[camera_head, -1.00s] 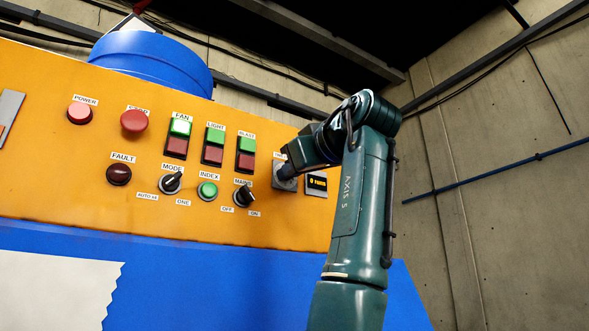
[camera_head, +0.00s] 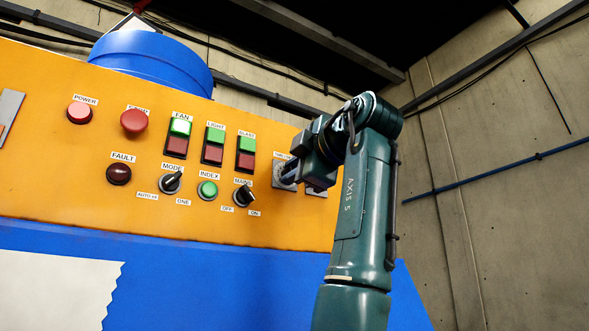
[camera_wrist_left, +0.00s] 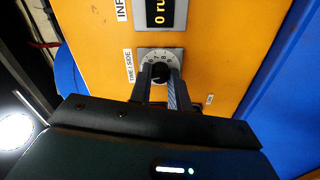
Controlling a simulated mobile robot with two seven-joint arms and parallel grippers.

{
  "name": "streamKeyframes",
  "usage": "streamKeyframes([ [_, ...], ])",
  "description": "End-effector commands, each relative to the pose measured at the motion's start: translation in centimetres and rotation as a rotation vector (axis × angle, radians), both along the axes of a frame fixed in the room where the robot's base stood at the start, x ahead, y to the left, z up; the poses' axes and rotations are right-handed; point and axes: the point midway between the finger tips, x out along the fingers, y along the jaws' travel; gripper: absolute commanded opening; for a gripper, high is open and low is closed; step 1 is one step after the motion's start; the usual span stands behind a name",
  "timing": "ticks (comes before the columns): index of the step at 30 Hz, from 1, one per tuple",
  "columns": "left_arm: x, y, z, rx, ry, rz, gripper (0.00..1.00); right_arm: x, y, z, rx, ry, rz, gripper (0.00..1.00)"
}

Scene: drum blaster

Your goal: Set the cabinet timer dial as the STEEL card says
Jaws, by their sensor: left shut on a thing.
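The timer dial (camera_wrist_left: 160,72) is a black round knob on a grey scale plate labelled "TIME / SIDE" in the left wrist view. My left gripper (camera_wrist_left: 160,80) is shut on it, one finger on each side. In the head view my left gripper (camera_head: 288,178) is at the right end of the orange cabinet panel (camera_head: 60,150) and hides most of the dial and its plate. The dial's pointer and exact setting cannot be read. I see no card that reads STEEL. My right gripper is not in view.
A lit display (camera_wrist_left: 160,14) sits close to the dial. Left of my gripper are the MAINS switch (camera_head: 243,196), the green INDEX button (camera_head: 207,190), the MODE switch (camera_head: 170,183) and several rocker switches. A blue drum (camera_head: 150,65) stands behind the panel.

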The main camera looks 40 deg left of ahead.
Motion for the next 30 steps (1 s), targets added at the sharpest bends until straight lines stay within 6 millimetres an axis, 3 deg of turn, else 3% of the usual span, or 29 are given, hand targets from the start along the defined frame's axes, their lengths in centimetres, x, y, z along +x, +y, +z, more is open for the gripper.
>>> streamKeyframes([
  [15,0.05,-0.04,-0.1,-0.116,-0.394,0.001,0.0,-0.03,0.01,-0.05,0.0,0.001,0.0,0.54],
  [30,0.05,-0.03,-0.14,-0.154,-0.524,0.002,0.0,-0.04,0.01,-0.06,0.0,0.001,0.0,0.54],
])
